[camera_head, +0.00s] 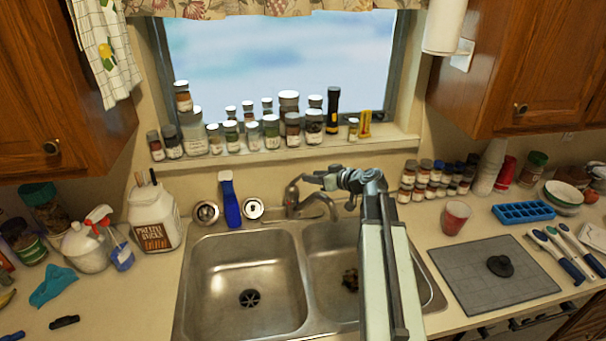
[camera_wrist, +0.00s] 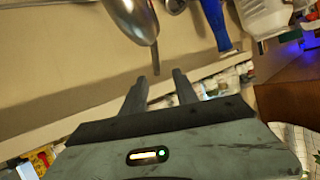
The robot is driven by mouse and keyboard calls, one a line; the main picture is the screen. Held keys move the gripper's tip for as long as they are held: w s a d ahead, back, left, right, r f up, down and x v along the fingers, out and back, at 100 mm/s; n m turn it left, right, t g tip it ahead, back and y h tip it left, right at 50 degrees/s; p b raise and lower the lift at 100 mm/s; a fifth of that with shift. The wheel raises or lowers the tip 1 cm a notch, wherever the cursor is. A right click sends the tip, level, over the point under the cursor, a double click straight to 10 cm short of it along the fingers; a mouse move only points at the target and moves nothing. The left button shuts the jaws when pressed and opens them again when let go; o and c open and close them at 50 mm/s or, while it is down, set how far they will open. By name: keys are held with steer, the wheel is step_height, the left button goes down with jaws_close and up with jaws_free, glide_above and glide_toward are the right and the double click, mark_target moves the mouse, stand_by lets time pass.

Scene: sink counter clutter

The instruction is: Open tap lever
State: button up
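The chrome tap (camera_head: 319,200) stands behind the double sink, its spout curving over toward the right basin. In the wrist view the rounded tap body (camera_wrist: 133,18) shows at the top. A thin lever (camera_wrist: 155,58) projects from it toward the gap between my fingers. My gripper (camera_head: 308,179) is at the tap's top, reaching in from the right. In the wrist view my gripper (camera_wrist: 160,77) is open, with its two fingers apart and nothing clamped. The lever's tip looks in line with the gap; I cannot tell whether it touches a finger.
A blue-handled brush (camera_head: 230,203) stands left of the tap, and also shows in the wrist view (camera_wrist: 213,22). Several spice jars line the window sill (camera_head: 290,151) behind, and more jars (camera_head: 432,182) stand right. The sink (camera_head: 245,285) lies in front.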

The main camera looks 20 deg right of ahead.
mark_target(298, 178)
steer(key=b+x, duration=0.1)
steer(key=x, duration=0.3)
steer(key=b+x, duration=0.1)
steer(key=x, duration=0.2)
steer(key=shift+w+d+f+b, duration=0.15)
steer(key=shift+d+f+b, duration=0.1)
steer(key=shift+d+b, duration=0.1)
steer(key=shift+r, duration=0.1)
jaws_close()
stand_by(0.8)
